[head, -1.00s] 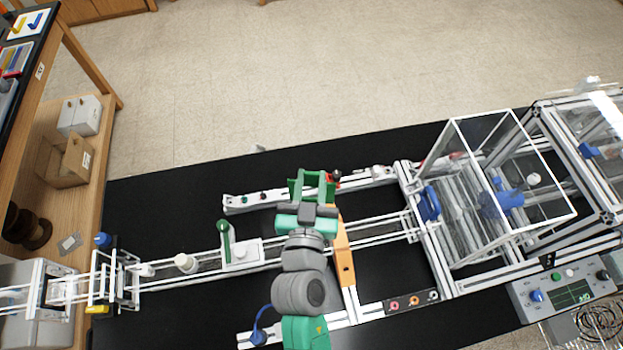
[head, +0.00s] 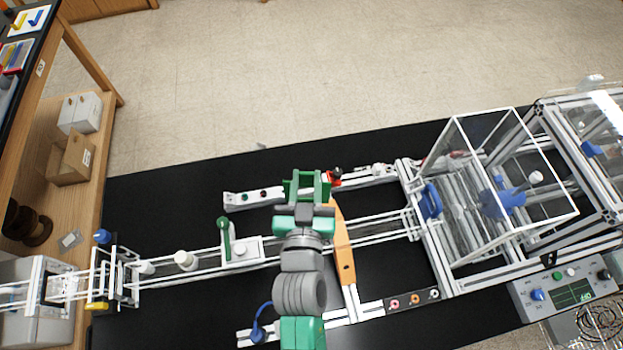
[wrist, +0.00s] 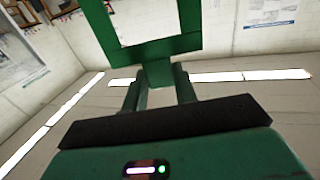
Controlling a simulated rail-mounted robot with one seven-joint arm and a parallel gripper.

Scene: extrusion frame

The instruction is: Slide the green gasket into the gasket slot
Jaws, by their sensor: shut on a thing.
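The green gasket is a square frame with an open middle (head: 307,184). In the head view it is at the far end of my arm, over or beside the back white rail. In the wrist view the green gasket (wrist: 190,44) fills the top, and its short tab sits between my two fingers. My gripper (head: 305,209) is shut on that tab; its fingers also show in the wrist view (wrist: 159,82). I cannot make out the gasket slot for certain. Whether the gasket touches the rail is unclear.
A back white rail (head: 248,198) carries small red and black fittings (head: 335,179). An orange bar (head: 344,255) lies just right of my arm. A green lever (head: 225,238) stands to the left. A clear-walled box frame (head: 515,115) stands at right. Black tabletop (head: 165,195) is bare at back left.

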